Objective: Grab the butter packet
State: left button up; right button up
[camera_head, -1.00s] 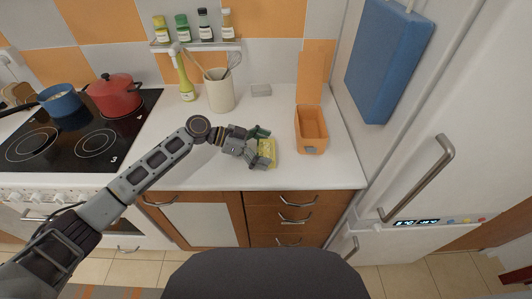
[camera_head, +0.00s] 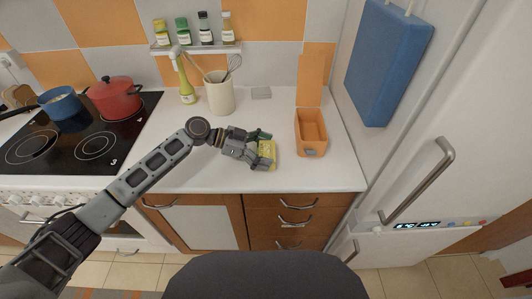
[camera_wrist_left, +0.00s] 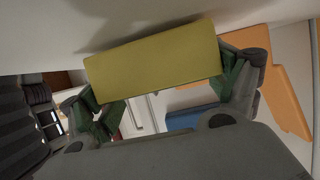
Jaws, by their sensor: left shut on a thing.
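The butter packet (camera_head: 269,147) is a yellow block over the white counter, left of the orange box. It also shows large in the left wrist view (camera_wrist_left: 155,62), between the green-padded fingers. My left gripper (camera_head: 260,147) is shut on it, with one finger at each end. In the head view the gripper hides part of the packet. I cannot tell whether the packet touches the counter. My right gripper does not show.
An open orange box (camera_head: 311,131) stands just right of the packet. A utensil holder (camera_head: 220,97) and a yellow-green bottle (camera_head: 186,84) stand behind. A stove with a red pot (camera_head: 115,98) is at left. The fridge (camera_head: 440,140) is at right. The counter's front strip is clear.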

aim_at(266, 151)
pick_arm(q)
notch_tip(266, 151, up, 8)
jog(key=shift+f+b, duration=0.1)
jog(key=shift+b, duration=0.2)
jog(key=shift+r, duration=0.9)
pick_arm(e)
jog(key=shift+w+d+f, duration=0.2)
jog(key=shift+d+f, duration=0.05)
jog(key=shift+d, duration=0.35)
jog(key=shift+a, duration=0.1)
